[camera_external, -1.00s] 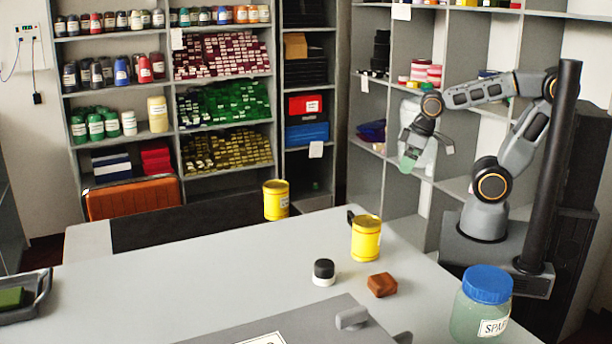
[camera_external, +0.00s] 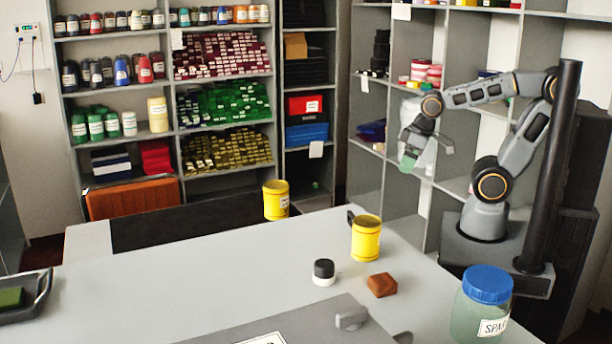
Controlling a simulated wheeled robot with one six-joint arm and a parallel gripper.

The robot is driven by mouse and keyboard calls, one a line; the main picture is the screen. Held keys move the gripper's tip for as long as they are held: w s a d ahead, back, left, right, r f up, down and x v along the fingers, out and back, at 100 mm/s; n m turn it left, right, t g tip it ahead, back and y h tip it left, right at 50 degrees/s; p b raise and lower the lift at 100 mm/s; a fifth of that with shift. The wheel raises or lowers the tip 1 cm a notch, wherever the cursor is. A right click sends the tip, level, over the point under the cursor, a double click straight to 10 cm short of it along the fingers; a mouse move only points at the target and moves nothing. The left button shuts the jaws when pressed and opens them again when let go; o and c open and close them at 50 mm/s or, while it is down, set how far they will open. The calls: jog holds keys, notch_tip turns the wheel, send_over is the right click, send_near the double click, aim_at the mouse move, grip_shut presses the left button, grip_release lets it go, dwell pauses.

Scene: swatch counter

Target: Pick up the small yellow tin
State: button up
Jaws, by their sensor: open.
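One yellow tin (camera_external: 276,203) stands upright at the far edge of the grey counter. The other yellow tin (camera_external: 366,240) stands upright closer, near the counter's right edge. The far one looks slightly smaller in the picture, but I cannot tell their true sizes apart. My gripper (camera_external: 428,158) is open, above and to the right of both tins, well apart from them, in front of the shelves. A small green patch (camera_external: 407,163) shows at its left finger; I cannot tell what it is.
On the counter (camera_external: 220,275) are a black-and-white jar (camera_external: 324,272), a brown block (camera_external: 382,285) and a large blue-lidded jar (camera_external: 483,303). A grey panel (camera_external: 310,322) lies in front. A dark tray (camera_external: 38,300) is at left. The counter's left middle is clear.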

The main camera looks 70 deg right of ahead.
jog(key=s+a+f+m+g+y+b, duration=0.1)
jog(key=a+f+m+g+y, duration=0.25)
jog(key=a, duration=0.45)
jog(key=m+y+b, duration=0.2)
jog(key=m+y, duration=1.2)
send_near(364, 236)
jog(key=shift+g, duration=0.35)
jog(key=d, duration=0.6)
jog(key=shift+d+f, duration=0.25)
jog(key=shift+d, duration=0.05)
jog(key=shift+w+a+y, duration=0.15)
jog(key=shift+a+y, duration=0.1)
jog(key=shift+a, duration=0.1)
jog(key=a+p, duration=0.1)
jog(key=a, duration=1.2)
jog(key=shift+a+r+p, duration=0.1)
jog(key=shift+p, duration=0.3)
jog(key=shift+c, duration=0.3)
jog(key=c, duration=1.1)
